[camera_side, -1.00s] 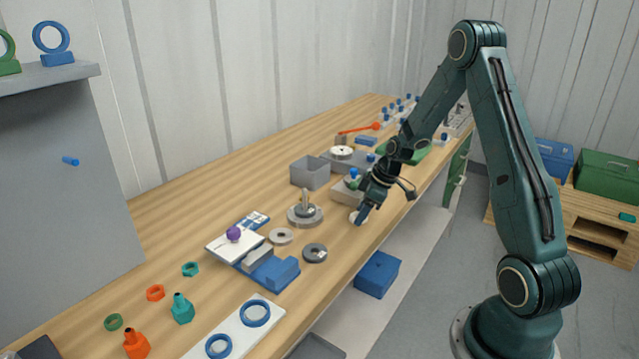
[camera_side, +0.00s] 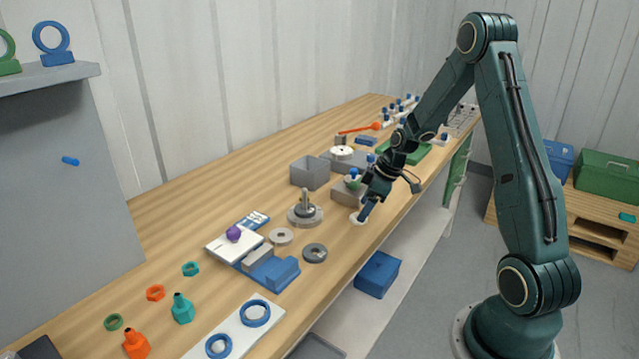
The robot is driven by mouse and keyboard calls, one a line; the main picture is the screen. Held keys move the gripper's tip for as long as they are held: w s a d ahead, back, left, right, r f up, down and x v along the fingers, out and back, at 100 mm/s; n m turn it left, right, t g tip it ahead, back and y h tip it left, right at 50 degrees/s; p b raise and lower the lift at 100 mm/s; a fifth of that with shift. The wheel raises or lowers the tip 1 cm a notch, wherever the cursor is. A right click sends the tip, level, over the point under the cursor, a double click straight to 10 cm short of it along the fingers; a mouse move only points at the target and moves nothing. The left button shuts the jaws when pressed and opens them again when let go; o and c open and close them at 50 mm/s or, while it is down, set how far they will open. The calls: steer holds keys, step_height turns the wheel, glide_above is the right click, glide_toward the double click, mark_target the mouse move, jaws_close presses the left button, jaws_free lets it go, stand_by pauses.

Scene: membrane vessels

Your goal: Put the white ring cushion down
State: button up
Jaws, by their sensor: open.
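The white ring cushion (camera_side: 355,219) lies flat on the wooden bench near its front edge. My gripper (camera_side: 362,217) is open, with its fingertips low over the right side of the cushion. The fingers hide part of the cushion, and I cannot tell whether they touch it.
A grey block (camera_side: 347,193) stands just behind the cushion. A grey stepped piece with a post (camera_side: 305,213) stands to the left, and a dark grey ring (camera_side: 315,252) lies nearer the camera. A grey open box (camera_side: 310,172) is further back. The bench's front edge is close by.

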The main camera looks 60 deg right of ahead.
steer(key=v, duration=0.9)
steer(key=shift+s+r, duration=0.2)
steer(key=shift+r, duration=0.15)
steer(key=s+a+r+m+h, duration=0.1)
steer(key=s+a+r, duration=0.1)
steer(key=a+r, duration=0.45)
steer(key=s+a+r+m+h, duration=0.1)
steer(key=s+a+r, duration=0.25)
steer(key=a, duration=0.55)
steer(key=s+a+r+m+t, duration=0.1)
steer(key=s+a+r+m, duration=0.1)
steer(key=s+a, duration=0.7)
steer(key=shift+s+r+m+t, duration=0.3)
steer(key=shift+s+r, duration=0.5)
steer(key=shift+s, duration=0.75)
